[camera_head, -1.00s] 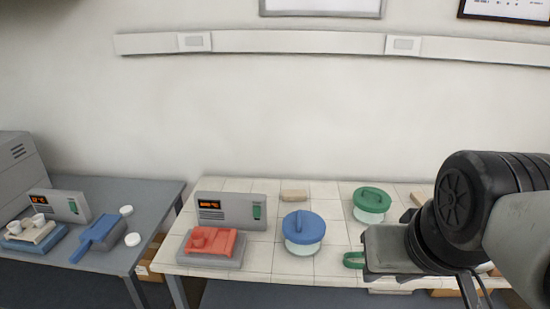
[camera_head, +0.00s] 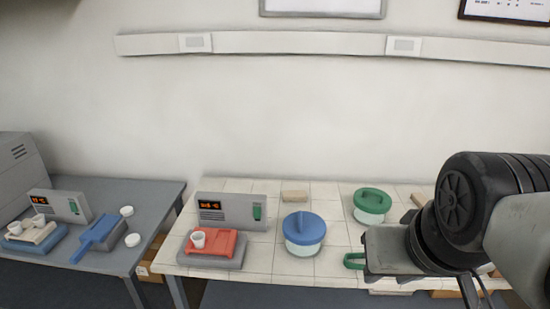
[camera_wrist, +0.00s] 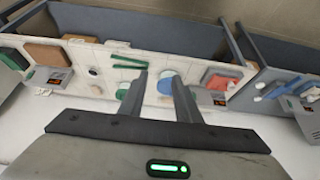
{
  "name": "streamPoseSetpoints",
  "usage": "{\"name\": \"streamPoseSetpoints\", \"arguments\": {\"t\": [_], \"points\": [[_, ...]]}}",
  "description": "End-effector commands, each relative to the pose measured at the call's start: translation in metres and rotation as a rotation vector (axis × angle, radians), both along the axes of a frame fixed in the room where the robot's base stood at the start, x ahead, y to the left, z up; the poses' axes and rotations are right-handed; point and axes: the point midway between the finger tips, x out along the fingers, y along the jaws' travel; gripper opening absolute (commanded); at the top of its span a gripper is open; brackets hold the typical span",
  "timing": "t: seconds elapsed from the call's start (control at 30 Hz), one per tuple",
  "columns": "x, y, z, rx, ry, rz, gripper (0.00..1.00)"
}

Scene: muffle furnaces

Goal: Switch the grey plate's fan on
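The grey plate (camera_head: 194,259) lies at the front left of the tiled table. A red tray (camera_head: 224,248) with a white cup (camera_head: 198,240) sits on it. Behind it stands a grey control box (camera_head: 231,224) with a lit orange display (camera_head: 209,204) and a green switch (camera_head: 257,211). I cannot tell the switch's position. The wrist view also shows the red tray (camera_wrist: 218,82) and the control box (camera_wrist: 212,98), upside down. My gripper (camera_wrist: 160,82) is open and empty; its fingers stand apart above the table, well away from the box.
A blue-lidded pot (camera_head: 303,229) and a green-lidded pot (camera_head: 371,203) stand on the tiled table (camera_head: 270,264). A green handle (camera_head: 353,260) shows beside my wrist. A darker table at left holds a second control box (camera_head: 60,205), a blue plate (camera_head: 32,238) and a blue-handled tool (camera_head: 97,236).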

Motion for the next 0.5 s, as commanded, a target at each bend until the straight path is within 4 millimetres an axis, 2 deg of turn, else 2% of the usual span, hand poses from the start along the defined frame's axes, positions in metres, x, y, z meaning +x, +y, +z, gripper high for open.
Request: {"name": "streamPoseSetpoints", "arguments": {"t": [0.03, 0.17, 0.5], "points": [[0.0000, 0.0000, 0.0000, 0.000, 0.000, 0.000, 0.21], [0.0000, 0.0000, 0.0000, 0.000, 0.000, 0.000, 0.00], [0.0000, 0.0000, 0.0000, 0.000, 0.000, 0.000, 0.00]]}}
